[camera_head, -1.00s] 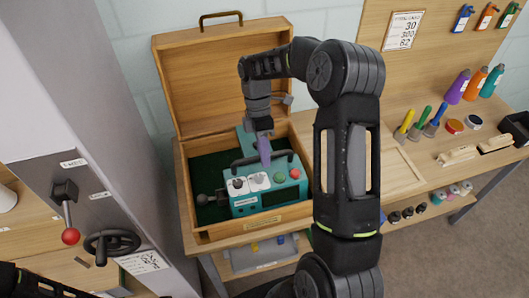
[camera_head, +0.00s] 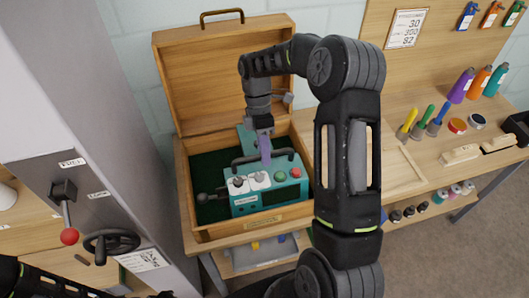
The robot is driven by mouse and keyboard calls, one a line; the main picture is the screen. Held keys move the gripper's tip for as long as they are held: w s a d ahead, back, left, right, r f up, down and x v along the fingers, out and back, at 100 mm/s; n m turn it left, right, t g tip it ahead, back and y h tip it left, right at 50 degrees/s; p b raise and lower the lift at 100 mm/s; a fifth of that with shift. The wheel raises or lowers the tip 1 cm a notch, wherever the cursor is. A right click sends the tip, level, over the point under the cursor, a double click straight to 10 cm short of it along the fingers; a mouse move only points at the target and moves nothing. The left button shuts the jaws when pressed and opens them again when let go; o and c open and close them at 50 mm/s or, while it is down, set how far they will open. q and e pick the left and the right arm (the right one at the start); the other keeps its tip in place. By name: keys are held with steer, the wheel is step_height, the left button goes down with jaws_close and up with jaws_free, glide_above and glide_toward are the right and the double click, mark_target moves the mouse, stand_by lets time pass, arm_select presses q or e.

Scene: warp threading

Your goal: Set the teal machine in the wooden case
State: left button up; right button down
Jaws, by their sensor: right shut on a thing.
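The teal machine (camera_head: 262,200) has a dark handle on top, white panels, green and red knobs and a lever at its left. It sits inside the open wooden case (camera_head: 200,234), toward the right side of the dark green lining. My right gripper (camera_head: 265,158) points down from above and is shut on the machine's handle (camera_head: 245,160). My arm hides the case's right front corner. Whether the machine's base touches the case floor cannot be told. My left gripper is not in view; only a dark part of that arm shows at the bottom left.
The case's lid (camera_head: 222,75) stands open at the back. A grey cabinet (camera_head: 85,100) with a red-knobbed lever (camera_head: 69,236) and a handwheel (camera_head: 108,244) stands at the left.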

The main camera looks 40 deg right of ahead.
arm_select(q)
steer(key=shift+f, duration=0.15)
arm_select(e)
steer(key=shift+f, duration=0.15)
stand_by(0.5)
steer(key=c, duration=1.4)
jaws_free()
steer(key=shift+o, duration=0.5)
